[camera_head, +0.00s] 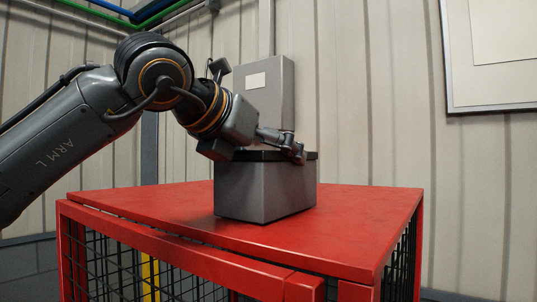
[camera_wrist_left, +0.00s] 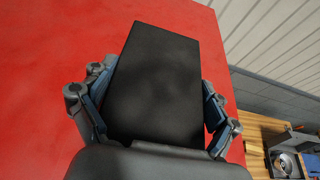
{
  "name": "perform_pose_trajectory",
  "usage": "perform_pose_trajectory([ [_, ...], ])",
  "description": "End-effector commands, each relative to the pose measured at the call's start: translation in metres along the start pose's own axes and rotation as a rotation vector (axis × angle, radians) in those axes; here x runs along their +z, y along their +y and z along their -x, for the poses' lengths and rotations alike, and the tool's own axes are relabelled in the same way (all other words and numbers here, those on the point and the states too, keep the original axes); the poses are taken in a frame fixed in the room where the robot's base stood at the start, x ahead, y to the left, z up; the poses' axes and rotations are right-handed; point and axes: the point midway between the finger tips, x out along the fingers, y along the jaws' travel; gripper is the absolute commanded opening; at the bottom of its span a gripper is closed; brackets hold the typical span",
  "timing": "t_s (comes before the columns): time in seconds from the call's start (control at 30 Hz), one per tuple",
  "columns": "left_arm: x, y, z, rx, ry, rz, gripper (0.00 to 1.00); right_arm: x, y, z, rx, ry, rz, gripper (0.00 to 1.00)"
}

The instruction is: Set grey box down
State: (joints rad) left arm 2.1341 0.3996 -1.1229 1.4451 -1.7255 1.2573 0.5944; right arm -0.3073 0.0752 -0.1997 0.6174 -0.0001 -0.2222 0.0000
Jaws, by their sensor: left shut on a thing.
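The grey box (camera_head: 265,190) has a dark lid and stands upright at the red table top (camera_head: 360,215) in the head view. Its bottom edge appears to meet the table surface, though I cannot tell for certain that it bears on it. My left gripper (camera_head: 290,148) comes in from the left over the box's top. In the left wrist view the box's black lid (camera_wrist_left: 155,80) lies between the fingers of my left gripper (camera_wrist_left: 155,115), one on each side, and the gripper is shut on the box. My right gripper is in neither view.
The red table has mesh sides (camera_head: 120,270). Free red surface lies around the box. A grey wall cabinet (camera_head: 275,90) and a framed board (camera_head: 495,50) are on the corrugated wall behind. A wooden surface with a metal item (camera_wrist_left: 285,165) shows at lower right in the wrist view.

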Motion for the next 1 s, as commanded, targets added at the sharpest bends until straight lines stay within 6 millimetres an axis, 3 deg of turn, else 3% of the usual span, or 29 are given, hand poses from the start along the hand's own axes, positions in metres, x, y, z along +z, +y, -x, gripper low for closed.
perform_pose_trajectory([
  [0.23, -0.004, 0.000, -0.001, -0.001, -0.003, 0.000, 0.39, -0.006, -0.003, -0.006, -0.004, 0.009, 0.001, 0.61],
  [0.27, -0.004, 0.000, -0.001, 0.000, 0.000, 0.000, 0.92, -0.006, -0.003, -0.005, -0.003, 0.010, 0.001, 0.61],
  [0.3, -0.003, 0.000, -0.001, 0.000, 0.000, 0.000, 1.00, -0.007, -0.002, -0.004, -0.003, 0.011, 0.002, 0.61],
  [0.77, 0.002, 0.000, 0.001, 0.000, 0.000, 0.000, 1.00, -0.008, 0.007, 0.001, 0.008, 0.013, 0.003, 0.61],
  [0.87, -0.001, 0.000, 0.012, 0.001, -0.003, 0.000, 1.00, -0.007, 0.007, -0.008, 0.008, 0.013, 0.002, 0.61],
  [1.0, -0.003, 0.000, 0.042, 0.000, -0.004, 0.001, 1.00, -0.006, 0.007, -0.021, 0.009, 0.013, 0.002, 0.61],
])
